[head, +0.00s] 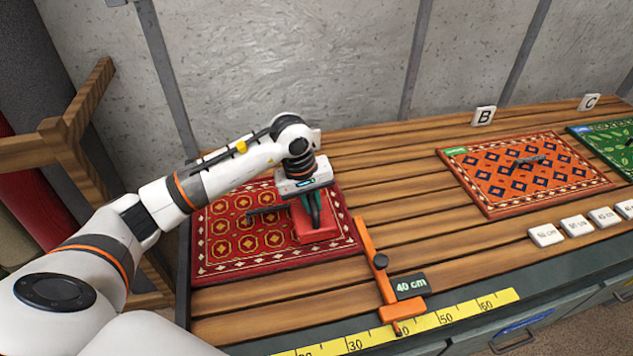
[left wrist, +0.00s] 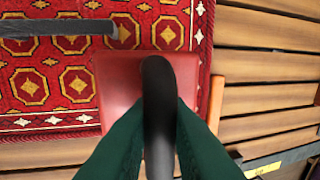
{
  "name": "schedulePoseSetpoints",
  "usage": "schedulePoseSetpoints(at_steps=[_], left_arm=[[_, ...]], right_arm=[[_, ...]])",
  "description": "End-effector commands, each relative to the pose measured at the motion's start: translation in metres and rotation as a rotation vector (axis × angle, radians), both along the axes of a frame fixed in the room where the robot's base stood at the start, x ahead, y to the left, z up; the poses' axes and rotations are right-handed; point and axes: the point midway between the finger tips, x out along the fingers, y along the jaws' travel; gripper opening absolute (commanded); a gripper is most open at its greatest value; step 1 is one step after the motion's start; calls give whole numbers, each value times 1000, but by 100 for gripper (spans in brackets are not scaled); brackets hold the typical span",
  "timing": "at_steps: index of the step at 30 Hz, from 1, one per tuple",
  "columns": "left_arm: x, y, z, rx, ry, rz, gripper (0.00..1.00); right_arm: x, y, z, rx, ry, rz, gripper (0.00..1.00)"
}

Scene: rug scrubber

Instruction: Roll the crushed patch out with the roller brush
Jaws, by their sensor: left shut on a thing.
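A red patterned rug (head: 225,262) lies flat at the left end of the slatted bench. My left gripper (head: 311,212) is over its right part, with its green fingers pointing down. It is shut on the black handle (left wrist: 158,75) of a red, flat-based tool, which I take for the roller brush (head: 318,233). The red base is on or just above the rug near its right edge; any roller underneath is hidden. A dark grey bar-like strip (head: 266,210) crosses the rug left of the tool and also shows in the left wrist view (left wrist: 55,27). I cannot make out a crushed patch for certain.
An orange stop (head: 372,262) with a 40 cm tag stands right of the rug, by a yellow ruler (head: 448,317). An orange rug (head: 490,200) at B and a green rug (head: 610,140) at C lie to the right. White distance tiles (head: 577,226) line the front.

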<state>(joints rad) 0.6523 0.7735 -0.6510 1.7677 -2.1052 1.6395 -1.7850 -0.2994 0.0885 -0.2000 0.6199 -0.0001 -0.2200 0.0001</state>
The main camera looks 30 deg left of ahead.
Motion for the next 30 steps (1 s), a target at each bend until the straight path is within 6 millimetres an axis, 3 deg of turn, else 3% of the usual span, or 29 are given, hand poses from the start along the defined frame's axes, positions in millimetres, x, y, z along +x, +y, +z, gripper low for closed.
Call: schedulePoseSetpoints(at_steps=[15,30], left_arm=[[0,8,49,0,-5,18,0],[0,8,51,-1,-4,19,0]], right_arm=[[-2,10,21,13,3,-4,0],[0,9,21,11,0,-3,0]])
